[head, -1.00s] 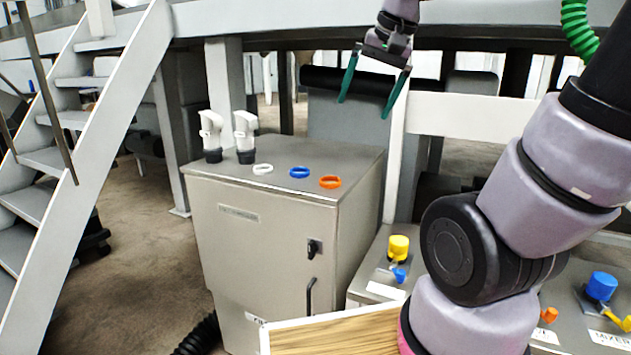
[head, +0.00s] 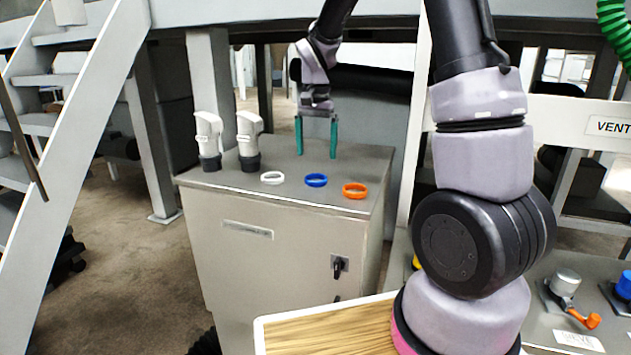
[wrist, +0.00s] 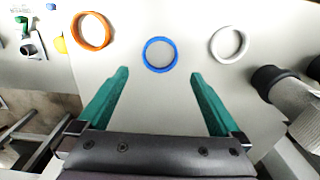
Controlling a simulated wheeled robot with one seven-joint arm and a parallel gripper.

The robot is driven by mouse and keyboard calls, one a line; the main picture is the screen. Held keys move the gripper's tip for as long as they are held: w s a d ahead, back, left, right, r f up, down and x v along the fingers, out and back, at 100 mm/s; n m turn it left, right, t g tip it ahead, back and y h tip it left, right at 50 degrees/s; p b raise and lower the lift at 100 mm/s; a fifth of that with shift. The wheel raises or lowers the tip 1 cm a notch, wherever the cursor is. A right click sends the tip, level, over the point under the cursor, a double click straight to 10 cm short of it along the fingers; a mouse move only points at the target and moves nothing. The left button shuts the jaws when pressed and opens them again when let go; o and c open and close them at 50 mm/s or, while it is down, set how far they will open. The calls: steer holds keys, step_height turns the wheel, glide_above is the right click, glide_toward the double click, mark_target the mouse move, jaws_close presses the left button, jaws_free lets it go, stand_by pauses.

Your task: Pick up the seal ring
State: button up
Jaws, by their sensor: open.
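Three rings lie in a row on the grey cabinet top: a white ring (head: 272,178), a blue ring (head: 316,180) and an orange ring (head: 355,190). Which one is the seal ring I cannot tell. My gripper (head: 316,156) is open and empty, with green fingers pointing down above the cabinet top behind the row. In the wrist view, the blue ring (wrist: 160,54) is ahead of and between the fingertips (wrist: 160,74). The orange ring (wrist: 91,31) is at upper left and the white ring (wrist: 228,44) at upper right.
Two white fittings with dark bases (head: 208,142) (head: 248,142) stand left of the rings on the cabinet (head: 285,235). A wooden-topped board (head: 325,332) is in front. Stairs (head: 75,150) are at left. A grey machine frame is behind.

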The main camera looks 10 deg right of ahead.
step_height(320, 180, down, 7)
steer(key=shift+w, duration=0.1)
steer(key=c, duration=1.2)
steer(key=shift+r, duration=5.05)
steer(key=shift+c, duration=0.2)
